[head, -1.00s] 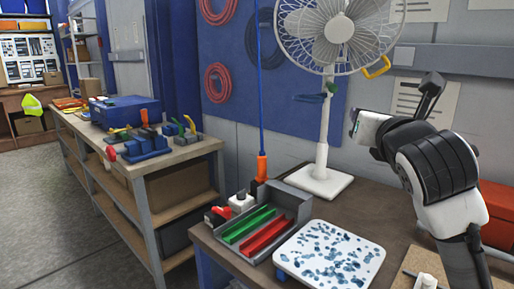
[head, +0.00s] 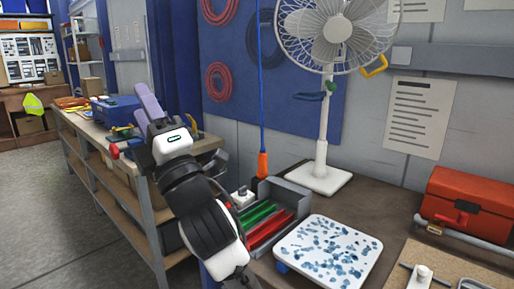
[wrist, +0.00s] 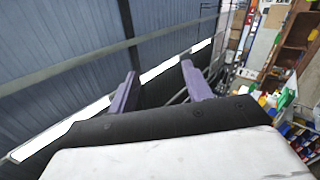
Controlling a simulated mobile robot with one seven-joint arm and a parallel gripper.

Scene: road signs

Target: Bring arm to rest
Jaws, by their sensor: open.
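My gripper (head: 149,105) is raised at the left-centre of the head view, in front of the long workbench. Its two purple fingers point up and away. In the wrist view the fingers (wrist: 158,92) stand apart with nothing between them, so the gripper is open and empty. My arm hides part of the workbench and the left side of the grey tray.
The workbench (head: 93,158) holds a blue toolbox (head: 116,108). On the near table are a grey tray (head: 297,198) with green and red bins, a white spotted board (head: 330,250), a white fan (head: 325,150) and a red toolbox (head: 470,203). A blue cord (head: 260,80) hangs beside the tray.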

